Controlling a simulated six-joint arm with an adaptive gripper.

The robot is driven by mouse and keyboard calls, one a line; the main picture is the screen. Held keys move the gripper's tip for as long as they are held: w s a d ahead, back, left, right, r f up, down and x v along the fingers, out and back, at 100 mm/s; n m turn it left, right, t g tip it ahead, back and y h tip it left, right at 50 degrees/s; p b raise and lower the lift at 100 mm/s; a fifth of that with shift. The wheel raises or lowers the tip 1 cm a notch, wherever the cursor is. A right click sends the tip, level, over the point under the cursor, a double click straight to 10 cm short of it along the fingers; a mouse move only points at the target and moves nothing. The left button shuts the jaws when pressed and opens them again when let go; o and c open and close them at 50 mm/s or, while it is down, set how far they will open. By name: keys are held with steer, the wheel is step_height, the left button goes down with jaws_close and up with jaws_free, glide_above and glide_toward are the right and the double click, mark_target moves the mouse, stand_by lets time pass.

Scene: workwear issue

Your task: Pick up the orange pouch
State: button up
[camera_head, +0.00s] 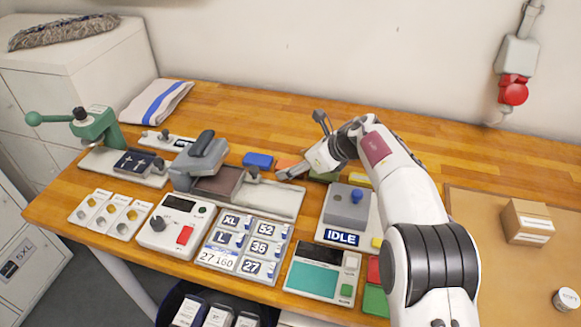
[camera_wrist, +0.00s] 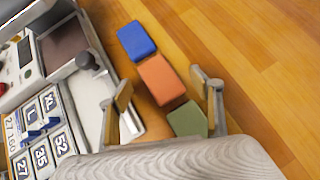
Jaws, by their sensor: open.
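The orange pouch (camera_wrist: 161,80) lies on the wooden table between a blue pouch (camera_wrist: 136,41) and a green pouch (camera_wrist: 187,119) in the wrist view. In the head view the orange pouch (camera_head: 287,162) is partly hidden by my gripper (camera_head: 287,172). The blue pouch (camera_head: 258,160) is left of it there. In the wrist view my gripper (camera_wrist: 165,92) is open, with one finger on each side of the orange pouch in the picture. Nothing is held. I cannot tell how high the fingers are above the pouch.
A heat press (camera_head: 200,160) with a pale base plate stands left of the pouches. A control box with a blue knob (camera_head: 347,206) and the IDLE label is in front. A cardboard box (camera_head: 526,222) sits on the right. The table behind the pouches is clear.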

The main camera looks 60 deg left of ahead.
steer(key=shift+s+a+f, duration=0.1)
steer(key=shift+a+f, duration=0.15)
steer(key=shift+f, duration=0.05)
stand_by(0.4)
steer(key=c, duration=1.4)
